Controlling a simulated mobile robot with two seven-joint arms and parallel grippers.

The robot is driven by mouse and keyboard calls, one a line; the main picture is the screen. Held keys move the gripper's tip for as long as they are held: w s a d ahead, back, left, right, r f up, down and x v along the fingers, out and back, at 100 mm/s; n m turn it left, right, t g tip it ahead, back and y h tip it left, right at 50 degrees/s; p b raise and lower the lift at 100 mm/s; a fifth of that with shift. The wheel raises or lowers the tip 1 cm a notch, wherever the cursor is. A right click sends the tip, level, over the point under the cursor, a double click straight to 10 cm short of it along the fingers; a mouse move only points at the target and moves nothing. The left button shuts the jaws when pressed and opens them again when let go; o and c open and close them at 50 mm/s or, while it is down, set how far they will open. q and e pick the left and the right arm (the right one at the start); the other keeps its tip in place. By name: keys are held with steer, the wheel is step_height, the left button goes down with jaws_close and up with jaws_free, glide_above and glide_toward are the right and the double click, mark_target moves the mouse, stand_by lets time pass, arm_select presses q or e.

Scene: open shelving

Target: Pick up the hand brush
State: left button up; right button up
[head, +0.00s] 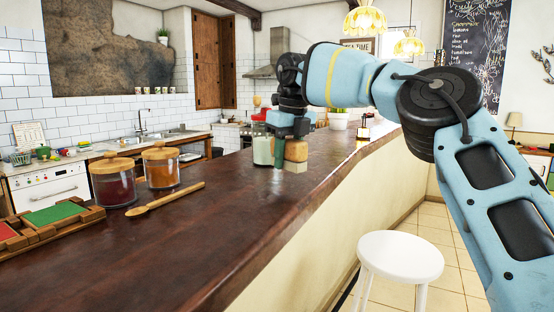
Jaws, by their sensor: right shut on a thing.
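The hand brush (296,150) appears as a small tan-brown block with a paler lower part, on or just above the dark wooden counter (215,225). I cannot tell whether it touches the counter. My right gripper (284,147) points down from above and is shut on the brush. Its blue-green finger covers the left side of the brush. My left gripper is not in view.
A pale green container (263,151) stands close left of the gripper. Two lidded jars (114,183) (161,168), a wooden spoon (166,198) and a wooden tray (93,214) lie nearer left. A white stool (400,256) stands right of the counter. The near counter is clear.

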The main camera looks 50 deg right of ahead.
steer(key=s+d, duration=0.3)
steer(key=s, duration=0.2)
steer(key=s+d+r+b, duration=0.1)
steer(key=s+d, duration=0.2)
steer(key=s, duration=0.3)
steer(key=shift+s, duration=0.15)
steer(key=shift+r, duration=0.1)
